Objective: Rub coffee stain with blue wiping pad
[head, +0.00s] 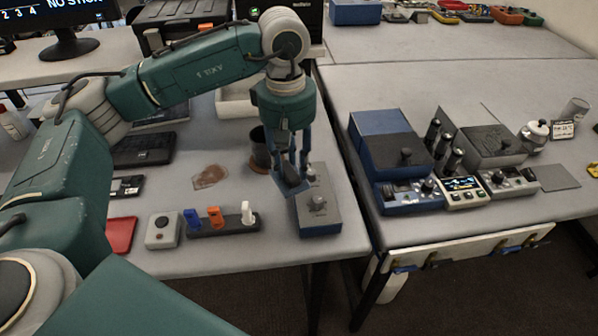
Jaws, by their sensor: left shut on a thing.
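The coffee stain (210,177) is a brown, irregular patch on the grey table top, left of my left gripper. My left gripper (291,178) points down and is shut on a small blue piece, which looks like the blue wiping pad (279,181). The fingers partly hide the pad. The gripper is to the right of the stain, between a dark cup and a grey-blue box; I cannot tell its exact height above the table. My right gripper is not in view.
A dark cup (261,148) stands between stain and gripper. A box with knobs (318,213) is close by the gripper. A rack with coloured clips (222,222) and a grey button box (162,230) line the front edge. A gap separates the right table with several devices.

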